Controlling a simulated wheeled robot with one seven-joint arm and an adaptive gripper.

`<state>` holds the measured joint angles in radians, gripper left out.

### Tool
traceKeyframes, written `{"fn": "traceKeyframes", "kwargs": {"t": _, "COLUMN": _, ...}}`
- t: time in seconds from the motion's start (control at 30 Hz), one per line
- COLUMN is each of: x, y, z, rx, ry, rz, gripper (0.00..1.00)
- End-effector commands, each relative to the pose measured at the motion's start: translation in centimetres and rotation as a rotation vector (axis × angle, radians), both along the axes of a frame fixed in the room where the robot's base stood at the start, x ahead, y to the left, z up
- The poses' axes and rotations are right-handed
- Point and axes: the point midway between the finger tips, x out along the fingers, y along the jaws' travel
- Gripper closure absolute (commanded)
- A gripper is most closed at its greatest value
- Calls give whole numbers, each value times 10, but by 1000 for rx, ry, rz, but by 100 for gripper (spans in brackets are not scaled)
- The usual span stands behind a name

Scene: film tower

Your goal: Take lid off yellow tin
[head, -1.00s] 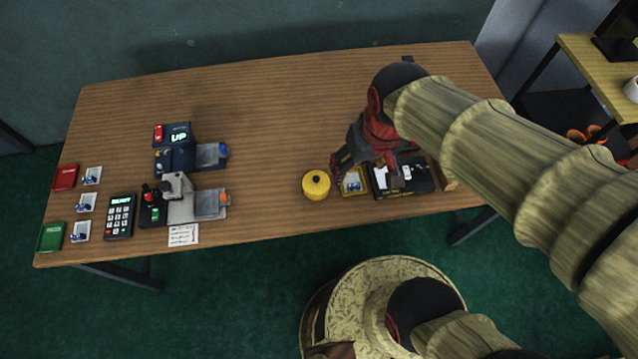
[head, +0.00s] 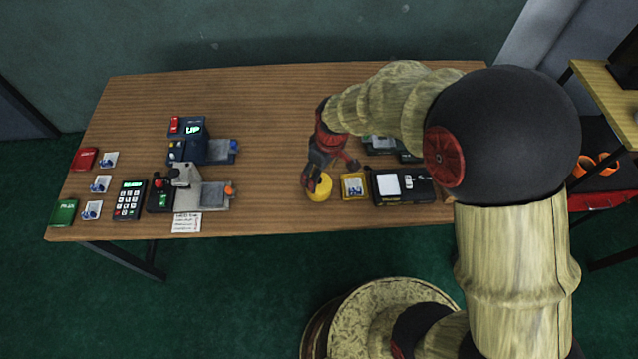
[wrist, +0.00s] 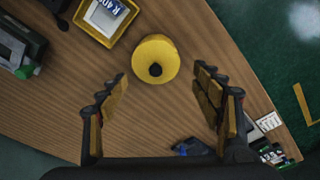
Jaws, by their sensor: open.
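The yellow tin (head: 320,188) stands upright on the wooden table near its front edge. Its round lid, with a dark knob in the middle, shows from above in the wrist view (wrist: 155,50) and appears seated on the tin. My gripper (wrist: 160,85) is open and empty, its two fingers spread. In the wrist view the tin lies ahead of the fingertips, roughly centred between them. In the head view my gripper (head: 312,180) is right at the tin's upper left and partly covers it. I cannot tell whether a finger touches the tin.
A yellow tray (head: 354,186) with a card is just right of the tin. A black case (head: 402,187) stands further right. Devices, including a keypad (head: 129,200), fill the table's left side. The table middle (head: 275,140) is clear.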

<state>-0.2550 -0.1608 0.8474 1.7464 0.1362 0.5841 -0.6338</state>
Motion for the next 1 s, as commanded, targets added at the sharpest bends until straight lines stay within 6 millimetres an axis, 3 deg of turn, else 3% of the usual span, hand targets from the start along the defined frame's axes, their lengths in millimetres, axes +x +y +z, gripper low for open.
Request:
{"fn": "traceKeyframes", "kwargs": {"t": 0.47, "x": 11, "y": 1, "z": -52, "rx": 0, "ry": 0, "rz": -2, "gripper": 34}}
{"fn": "traceKeyframes", "kwargs": {"t": 0.7, "x": 11, "y": 2, "z": -52, "rx": 0, "ry": -1, "rz": -2, "gripper": 35}}
{"fn": "traceKeyframes", "kwargs": {"t": 1.0, "x": 11, "y": 2, "z": -52, "rx": 0, "ry": -1, "rz": -2, "gripper": 52}}
